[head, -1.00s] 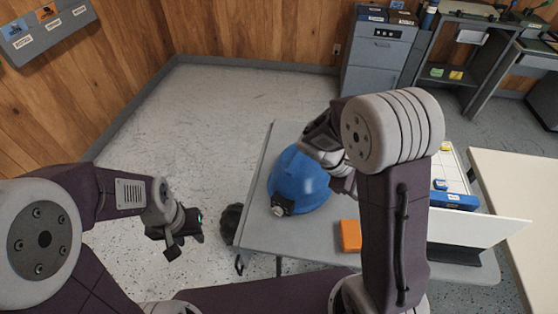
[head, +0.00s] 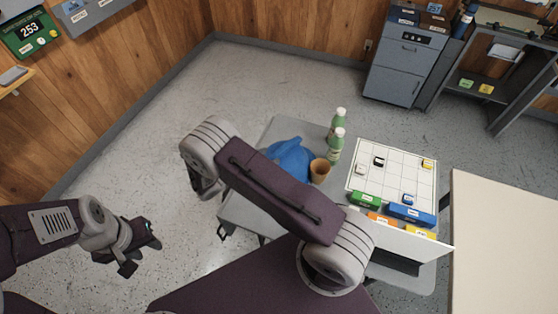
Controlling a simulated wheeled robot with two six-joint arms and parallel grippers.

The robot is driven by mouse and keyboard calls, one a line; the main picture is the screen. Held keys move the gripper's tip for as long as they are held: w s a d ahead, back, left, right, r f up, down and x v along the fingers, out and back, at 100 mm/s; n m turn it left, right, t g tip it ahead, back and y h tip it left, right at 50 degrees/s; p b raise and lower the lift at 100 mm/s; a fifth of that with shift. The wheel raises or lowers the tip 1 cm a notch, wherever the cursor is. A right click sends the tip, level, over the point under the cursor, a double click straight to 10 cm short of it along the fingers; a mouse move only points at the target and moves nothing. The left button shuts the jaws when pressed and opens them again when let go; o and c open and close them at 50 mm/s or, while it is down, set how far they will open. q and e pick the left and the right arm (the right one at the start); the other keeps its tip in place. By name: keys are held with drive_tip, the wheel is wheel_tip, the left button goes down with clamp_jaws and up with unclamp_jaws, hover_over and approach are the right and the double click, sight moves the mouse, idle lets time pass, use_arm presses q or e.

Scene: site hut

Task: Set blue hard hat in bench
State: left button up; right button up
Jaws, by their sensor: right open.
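The blue hard hat (head: 290,155) sits on the grey table (head: 272,132), toward its left side. My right arm crosses in front and hides the hat's lower part. My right gripper (head: 203,187) is at the far end of that arm, left of the hat and apart from it; it is mostly hidden, but open and empty. My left gripper (head: 140,250) is over the floor at lower left, away from the table. Its finger gap is unclear. I cannot tell which surface is the bench; a cream tabletop (head: 500,235) stands at right.
A white grid board (head: 398,167) with small blocks and a white upright panel (head: 415,243) fill the table's right side. A grey cabinet (head: 402,70) stands behind. The floor at left is clear.

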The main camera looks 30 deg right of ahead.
sight(282, 150)
drive_tip(key=shift+a+r, duration=0.3)
drive_tip(key=shift+a, duration=0.05)
drive_tip(key=shift+d, duration=0.25)
drive_tip(key=p+x, duration=0.1)
drive_tip(key=x, duration=0.2)
drive_tip(key=shift+d+f, duration=0.15)
drive_tip(key=shift+w+d+f, duration=0.1)
drive_tip(key=shift+w, duration=0.05)
drive_tip(key=shift+d+p, duration=0.3)
drive_tip(key=shift+p, duration=0.15)
drive_tip(key=p+x, duration=0.1)
drive_tip(key=x, duration=0.3)
drive_tip(key=shift+p, duration=0.3)
drive_tip(key=shift+w+d+f, duration=0.1)
drive_tip(key=shift+d+f, duration=0.1)
drive_tip(key=shift+d, duration=0.1)
drive_tip(key=shift+a, duration=0.1)
clamp_jaws()
